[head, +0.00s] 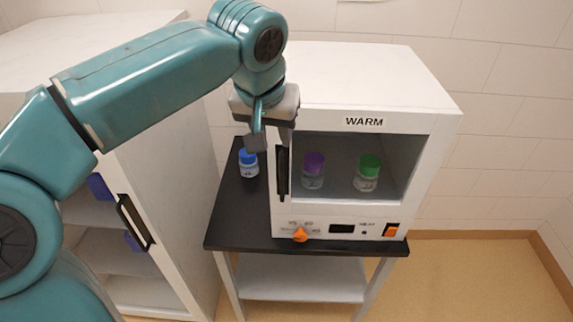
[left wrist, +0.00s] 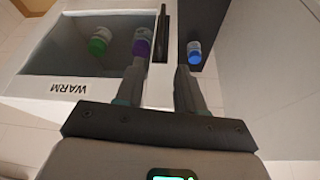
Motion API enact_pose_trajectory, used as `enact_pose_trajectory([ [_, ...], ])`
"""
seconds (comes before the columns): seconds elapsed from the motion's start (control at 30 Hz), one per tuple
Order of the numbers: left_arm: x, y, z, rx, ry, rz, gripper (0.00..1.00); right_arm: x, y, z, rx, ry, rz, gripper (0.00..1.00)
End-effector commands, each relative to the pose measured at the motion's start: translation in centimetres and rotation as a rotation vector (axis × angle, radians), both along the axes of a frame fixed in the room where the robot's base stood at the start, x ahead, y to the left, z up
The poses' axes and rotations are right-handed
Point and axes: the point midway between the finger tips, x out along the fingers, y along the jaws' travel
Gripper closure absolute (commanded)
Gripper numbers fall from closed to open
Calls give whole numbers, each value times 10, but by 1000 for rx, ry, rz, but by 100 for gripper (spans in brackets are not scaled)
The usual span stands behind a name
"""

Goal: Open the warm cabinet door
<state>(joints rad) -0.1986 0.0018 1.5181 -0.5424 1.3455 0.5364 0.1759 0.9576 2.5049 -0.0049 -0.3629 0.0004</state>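The warm cabinet (head: 365,122) is a white box with a dark window in its front door, which looks closed. Its upright black handle (head: 283,173) is on the door's left edge; the handle also shows in the left wrist view (left wrist: 162,35). My left gripper (head: 257,138) is above and slightly left of the handle, pointing down. In the left wrist view its two fingers (left wrist: 160,72) are apart, with the handle beyond the gap and nothing between them. I cannot tell the exact distance to the handle. My right gripper is not in view.
Purple-capped (head: 313,170) and green-capped (head: 367,173) bottles stand behind the window. A blue-capped bottle (head: 248,163) stands on the black tabletop (head: 236,215) left of the cabinet. An orange knob (head: 300,235) is below the door. A white cabinet (head: 165,190) stands at left.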

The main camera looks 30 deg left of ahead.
Motion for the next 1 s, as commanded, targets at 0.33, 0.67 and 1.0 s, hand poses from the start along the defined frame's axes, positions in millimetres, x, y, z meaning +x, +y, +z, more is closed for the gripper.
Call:
enact_pose_trajectory([
  [0.33,28,13,-76,-1,6,4,62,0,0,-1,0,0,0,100],
  [0.67,51,20,-129,-1,4,-1,62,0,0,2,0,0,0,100],
  [1.0,55,21,-138,-1,1,-3,62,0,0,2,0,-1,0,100],
])
